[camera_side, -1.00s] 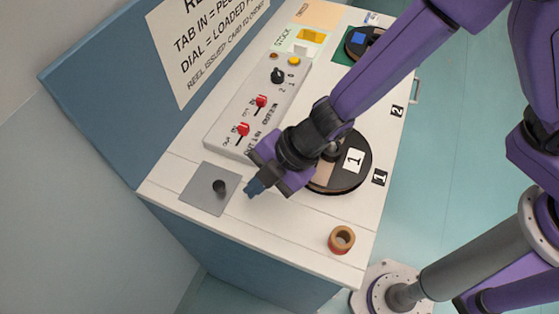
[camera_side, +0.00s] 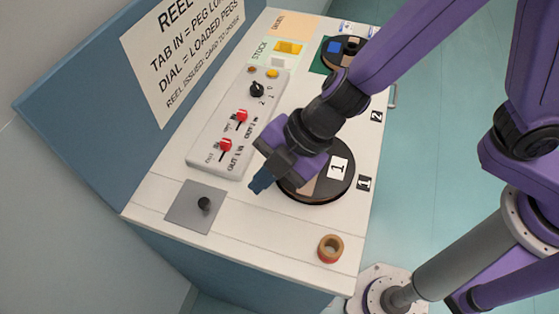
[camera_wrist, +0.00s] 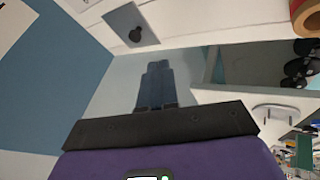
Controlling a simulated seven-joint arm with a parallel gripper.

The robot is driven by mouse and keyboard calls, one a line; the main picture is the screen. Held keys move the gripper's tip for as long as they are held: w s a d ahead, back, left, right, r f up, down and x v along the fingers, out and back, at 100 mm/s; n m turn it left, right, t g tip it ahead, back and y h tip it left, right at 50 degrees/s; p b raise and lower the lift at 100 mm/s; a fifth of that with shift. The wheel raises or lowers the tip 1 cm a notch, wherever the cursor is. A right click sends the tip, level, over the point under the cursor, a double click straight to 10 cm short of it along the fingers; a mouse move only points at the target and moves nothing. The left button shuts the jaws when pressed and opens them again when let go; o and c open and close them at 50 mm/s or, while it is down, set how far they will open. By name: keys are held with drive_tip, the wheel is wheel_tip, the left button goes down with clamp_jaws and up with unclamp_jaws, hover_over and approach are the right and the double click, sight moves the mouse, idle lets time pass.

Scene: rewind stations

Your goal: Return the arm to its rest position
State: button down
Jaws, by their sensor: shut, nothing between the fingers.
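My gripper (camera_side: 262,181) is above the white bench top (camera_side: 270,236) in the side view, between the control panel and the black reel. It is shut with nothing between its fingers. In the wrist view the blue fingers (camera_wrist: 156,84) are together. The black reel (camera_side: 316,190) labelled 1 lies on the bench right behind my gripper, which hides part of it. A grey plate with a black knob (camera_side: 204,204) is to the left of the gripper, and it also shows in the wrist view (camera_wrist: 136,34).
The control panel (camera_side: 207,152) has two red switches, a dial and a yellow button. A tape-like ring (camera_side: 330,248) stands at the front right. A second reel (camera_side: 344,50) lies at the far end. A blue back wall (camera_side: 80,120) with a sign rises on the left.

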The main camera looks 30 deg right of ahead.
drive_tip(key=w+d+r+m+t+h, duration=0.1)
drive_tip(key=w+d+r+m+h, duration=0.2)
drive_tip(key=d, duration=0.7)
drive_tip(key=d+r+m+t+h, duration=0.15)
drive_tip(key=d+m, duration=0.25)
drive_tip(key=d, duration=0.6)
drive_tip(key=s+d+r+m+g+h, duration=0.1)
drive_tip(key=s+d+m+g, duration=0.3)
drive_tip(key=s+d, duration=1)
drive_tip(key=d+r, duration=0.1)
drive_tip(key=d, duration=0.1)
drive_tip(key=shift+s+d+m+h, duration=0.3)
drive_tip(key=shift+d+h, duration=0.05)
